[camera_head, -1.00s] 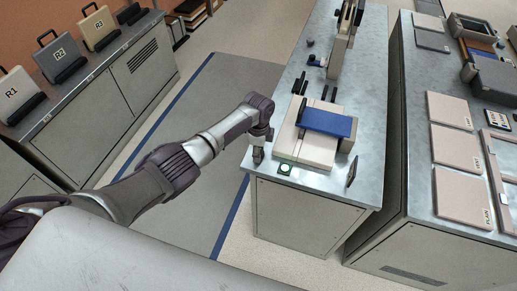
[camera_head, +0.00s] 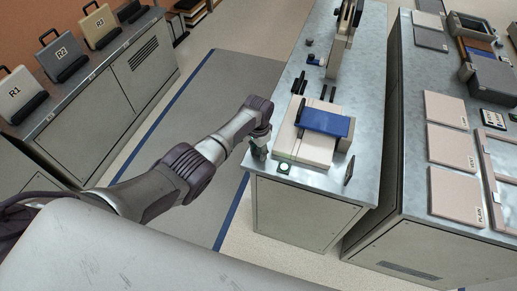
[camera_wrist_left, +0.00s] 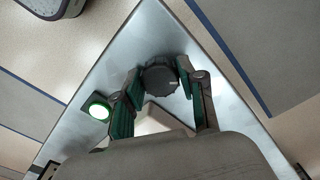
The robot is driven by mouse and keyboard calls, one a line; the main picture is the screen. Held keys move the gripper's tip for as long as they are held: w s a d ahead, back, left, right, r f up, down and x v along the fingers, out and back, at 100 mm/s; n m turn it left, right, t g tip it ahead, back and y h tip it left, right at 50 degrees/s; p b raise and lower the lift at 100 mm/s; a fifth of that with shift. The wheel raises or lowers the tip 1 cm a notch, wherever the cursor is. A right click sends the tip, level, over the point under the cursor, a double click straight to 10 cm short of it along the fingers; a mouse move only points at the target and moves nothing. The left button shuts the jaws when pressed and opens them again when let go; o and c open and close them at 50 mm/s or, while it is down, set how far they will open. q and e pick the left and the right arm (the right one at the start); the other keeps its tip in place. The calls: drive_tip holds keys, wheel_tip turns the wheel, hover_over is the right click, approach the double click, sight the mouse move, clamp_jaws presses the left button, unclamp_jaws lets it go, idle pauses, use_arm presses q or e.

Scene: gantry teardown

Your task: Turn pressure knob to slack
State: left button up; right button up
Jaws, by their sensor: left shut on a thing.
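The pressure knob (camera_wrist_left: 160,76) is a dark, ribbed round knob with a light pointer mark, which is toward the lower right in the left wrist view. It sits at the corner of the metal bench. My left gripper (camera_wrist_left: 158,84) has one finger on each side of the knob and is shut on it. In the head view my left gripper (camera_head: 258,150) is at the bench's near left edge, and the knob is hidden behind it. My right gripper is not in view.
A green lit button (camera_head: 284,168) is close by on the bench (camera_head: 335,187). A cream block machine with a blue bar (camera_head: 326,122) stands just right of the gripper. A second bench (camera_head: 408,200) with pale plates is at the right. The grey floor mat at left is clear.

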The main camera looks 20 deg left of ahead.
sight(258, 151)
use_arm(q)
drive_tip(key=n, duration=0.4)
drive_tip(key=shift+w+r+n+p, duration=0.1)
drive_tip(key=shift+r+n+p, duration=0.05)
drive_tip(key=shift+n+p, duration=0.2)
drive_tip(key=n, duration=0.4)
drive_tip(key=shift+p, duration=0.3)
drive_tip(key=o, duration=0.9)
wheel_tip(258, 151, up, 12)
drive_tip(key=shift+f, duration=0.1)
idle(0.4)
